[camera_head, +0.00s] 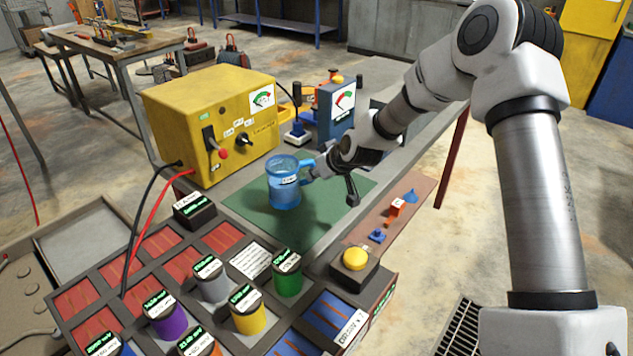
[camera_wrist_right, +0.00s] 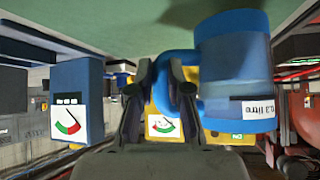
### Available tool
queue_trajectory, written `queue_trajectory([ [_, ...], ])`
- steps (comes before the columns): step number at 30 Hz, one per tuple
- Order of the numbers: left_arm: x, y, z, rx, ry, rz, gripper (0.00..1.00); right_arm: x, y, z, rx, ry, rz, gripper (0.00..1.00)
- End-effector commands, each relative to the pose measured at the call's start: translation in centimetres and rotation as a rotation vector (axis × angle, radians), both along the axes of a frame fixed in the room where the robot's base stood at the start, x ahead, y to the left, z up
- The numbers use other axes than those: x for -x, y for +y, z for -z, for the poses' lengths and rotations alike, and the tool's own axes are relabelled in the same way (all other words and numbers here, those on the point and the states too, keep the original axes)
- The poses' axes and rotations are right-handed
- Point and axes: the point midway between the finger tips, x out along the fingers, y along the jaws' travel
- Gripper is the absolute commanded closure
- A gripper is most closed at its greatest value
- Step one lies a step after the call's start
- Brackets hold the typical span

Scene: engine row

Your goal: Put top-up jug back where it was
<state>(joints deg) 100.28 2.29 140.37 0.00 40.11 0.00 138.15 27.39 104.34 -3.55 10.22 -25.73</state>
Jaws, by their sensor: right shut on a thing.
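The top-up jug (camera_head: 284,186) is a translucent blue jug with a white label. It stands upright at the green mat, its handle toward the right; I cannot tell whether its base touches the mat. My right gripper (camera_head: 314,171) reaches in from the right and is shut on the jug's handle. In the right wrist view the jug (camera_wrist_right: 235,75) is upside down in the picture, with its handle between the fingers of my right gripper (camera_wrist_right: 160,85). The green mat (camera_head: 330,205) lies under and around the jug. My left gripper is not in view.
A yellow box (camera_head: 212,125) with a gauge and cables stands behind the jug. A blue gauge unit (camera_head: 336,112) stands behind my right gripper. In front is a rack with several coloured cylinders, including a green one (camera_head: 287,278), and a yellow button (camera_head: 356,258). Small parts lie on the right ledge.

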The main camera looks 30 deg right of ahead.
Motion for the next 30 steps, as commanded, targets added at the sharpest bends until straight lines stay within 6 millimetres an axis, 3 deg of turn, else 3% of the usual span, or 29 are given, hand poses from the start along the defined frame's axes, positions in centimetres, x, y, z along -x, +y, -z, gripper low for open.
queue_trajectory([
  [5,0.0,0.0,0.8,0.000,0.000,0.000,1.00,0.0,0.0,2.4,0.001,0.000,-0.001,1.00],
  [17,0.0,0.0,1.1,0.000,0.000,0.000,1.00,0.0,0.1,2.9,-0.001,-0.002,0.001,1.00],
  [18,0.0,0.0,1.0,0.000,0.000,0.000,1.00,0.0,0.1,2.8,-0.001,0.000,0.001,0.72],
  [19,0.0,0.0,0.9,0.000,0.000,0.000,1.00,0.0,0.1,2.8,-0.001,0.000,0.001,0.61],
  [20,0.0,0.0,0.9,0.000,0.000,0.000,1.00,0.0,0.1,2.8,-0.001,0.000,0.001,0.58],
  [30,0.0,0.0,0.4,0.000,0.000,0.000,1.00,0.0,0.1,2.2,-0.001,-0.001,0.001,0.58],
])
